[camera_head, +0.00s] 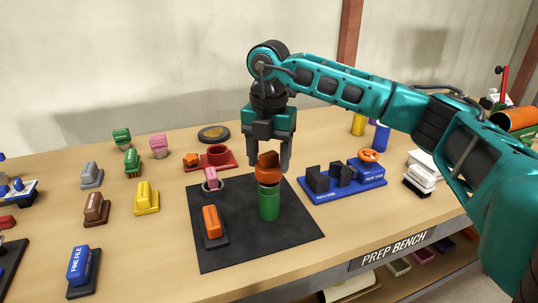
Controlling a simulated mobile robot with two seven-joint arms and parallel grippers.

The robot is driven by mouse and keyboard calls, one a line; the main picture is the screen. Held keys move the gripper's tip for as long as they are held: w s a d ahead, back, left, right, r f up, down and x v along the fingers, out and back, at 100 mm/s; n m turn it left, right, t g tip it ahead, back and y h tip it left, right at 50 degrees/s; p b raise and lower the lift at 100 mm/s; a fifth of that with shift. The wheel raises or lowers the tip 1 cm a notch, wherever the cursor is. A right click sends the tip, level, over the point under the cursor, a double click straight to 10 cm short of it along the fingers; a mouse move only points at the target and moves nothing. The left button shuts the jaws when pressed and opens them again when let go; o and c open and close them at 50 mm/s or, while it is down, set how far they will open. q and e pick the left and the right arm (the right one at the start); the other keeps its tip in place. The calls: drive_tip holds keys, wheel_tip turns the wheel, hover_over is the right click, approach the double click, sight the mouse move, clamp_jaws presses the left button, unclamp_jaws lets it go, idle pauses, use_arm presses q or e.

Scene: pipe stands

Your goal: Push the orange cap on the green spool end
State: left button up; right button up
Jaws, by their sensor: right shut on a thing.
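The green spool (269,208) stands upright on a black mat (242,243) in the middle of the bench. Its upper end has a paler green band. The orange cap (268,173) is directly over the spool's top end, in line with it. Its lower edge meets the spool's top in the picture; I cannot tell how far it is on. My right gripper (269,160) points down from above and is shut on the orange cap, with a finger on either side. My left gripper is not in view.
On the mat are an orange block on a dark base (212,222) and a small pink piece (211,179). A blue rack (345,187) stands close to the right, a red tray (208,162) behind. Several coloured blocks stand to the left. The mat's front is clear.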

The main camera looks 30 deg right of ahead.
sight(269, 171)
drive_tip(key=shift+f+b, duration=1.1)
drive_tip(key=shift+f, duration=0.75)
drive_tip(key=o, duration=1.2)
drive_tip(key=shift+o, duration=0.2)
wheel_tip(269, 171, up, 5)
drive_tip(key=p, duration=0.4)
drive_tip(key=shift+r, duration=0.1)
drive_tip(key=shift+r, duration=0.3)
wheel_tip(269, 171, up, 12)
drive_tip(key=p, duration=0.1)
